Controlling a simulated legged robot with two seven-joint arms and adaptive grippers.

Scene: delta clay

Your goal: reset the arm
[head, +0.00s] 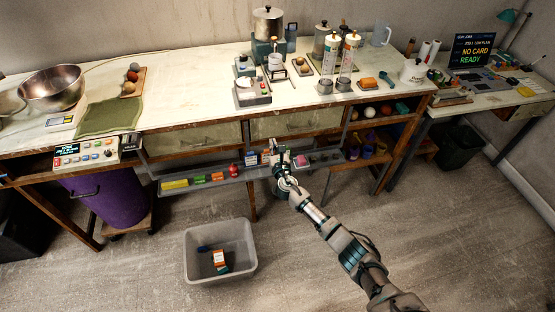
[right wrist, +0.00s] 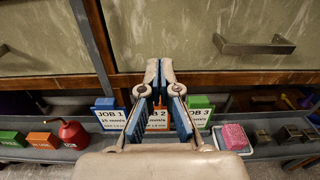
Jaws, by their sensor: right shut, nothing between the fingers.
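My right arm reaches in from the lower right in the head view. My right gripper (head: 282,158) is at the front of the low grey shelf (head: 215,183) under the bench. In the right wrist view the right gripper (right wrist: 159,70) has its fingertips together, with nothing between them. Behind the fingers stand job cards, the JOB 1 card (right wrist: 110,115) on the left and the JOB 3 card (right wrist: 198,112) on the right. The fingers partly hide the JOB 2 card (right wrist: 155,114) in the middle. My left gripper is not in view.
The bench (head: 190,85) with drawers (head: 195,137) rises just behind the gripper. A red oil can (right wrist: 73,133) and a pink block (right wrist: 234,137) are on the shelf. A grey bin (head: 220,250) with small items stands on the floor. Floor in front is otherwise clear.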

